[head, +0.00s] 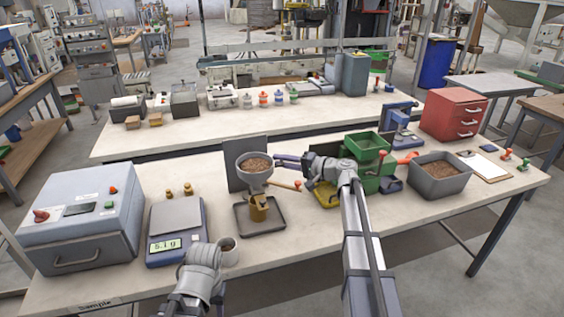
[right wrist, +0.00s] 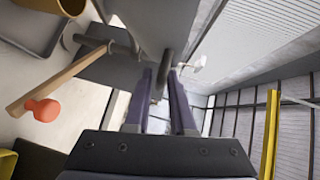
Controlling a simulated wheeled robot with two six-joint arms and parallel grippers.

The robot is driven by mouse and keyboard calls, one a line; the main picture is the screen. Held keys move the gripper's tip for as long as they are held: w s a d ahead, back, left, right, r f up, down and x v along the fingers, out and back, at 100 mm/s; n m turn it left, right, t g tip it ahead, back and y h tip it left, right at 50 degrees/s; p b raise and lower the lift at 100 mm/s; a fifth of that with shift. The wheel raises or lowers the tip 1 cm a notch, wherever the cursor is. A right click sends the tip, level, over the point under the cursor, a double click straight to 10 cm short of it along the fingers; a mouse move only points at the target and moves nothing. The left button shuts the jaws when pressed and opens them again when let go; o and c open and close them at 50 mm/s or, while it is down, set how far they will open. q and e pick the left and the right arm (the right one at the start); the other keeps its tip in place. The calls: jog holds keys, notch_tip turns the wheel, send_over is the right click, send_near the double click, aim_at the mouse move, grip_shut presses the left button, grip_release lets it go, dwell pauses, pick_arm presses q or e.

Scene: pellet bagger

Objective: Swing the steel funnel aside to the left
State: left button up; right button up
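The steel funnel (head: 247,173) holds brown pellets and stands over a square tray (head: 244,229) with a brass cup (head: 259,212) under its outlet. My right gripper (head: 277,158) reaches in from the right at the funnel's rim. In the right wrist view its two dark fingers (right wrist: 160,78) are apart, with a grey edge between their tips; contact is unclear. My left gripper (head: 205,253) is low at the front left; its fingers are hidden.
A scale (head: 176,233) and a blue-grey machine (head: 82,220) stand to the left. A dark panel (head: 233,180) is behind the funnel. A green machine (head: 370,147) and a pellet bin (head: 440,188) stand to the right.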

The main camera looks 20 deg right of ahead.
grip_shut()
jog(key=shift+s, duration=0.1)
dwell(0.9)
